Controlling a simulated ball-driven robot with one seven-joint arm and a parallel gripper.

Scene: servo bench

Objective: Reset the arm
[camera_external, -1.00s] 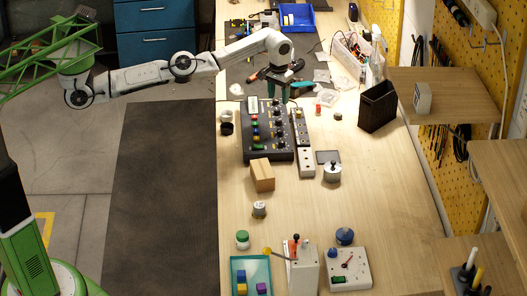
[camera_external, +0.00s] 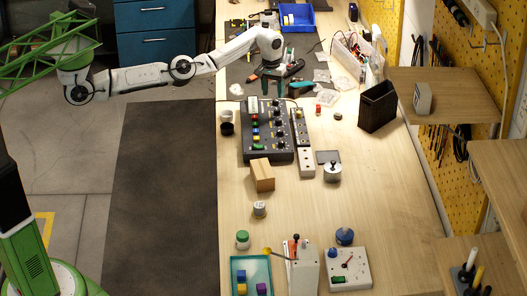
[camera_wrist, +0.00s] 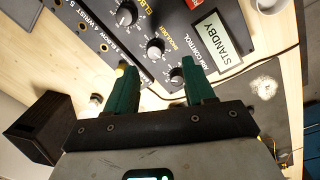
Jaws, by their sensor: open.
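The dark arm-control panel (camera_external: 284,152) lies on the bench, with colored buttons on its left and knobs on its right. In the wrist view the panel (camera_wrist: 182,22) shows a display (camera_wrist: 217,39) reading STANDBY and knobs, with ELBOW and SHOULDER labels legible. My gripper (camera_external: 273,93) is above the bench at the panel's far end. In the wrist view my gripper (camera_wrist: 158,72) has its two green fingers apart with nothing between them. My arm reaches in from the left.
A wooden block (camera_external: 262,175) stands at the panel's near end. A black bin (camera_external: 377,106) is to the right. Clear bench lies right of center.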

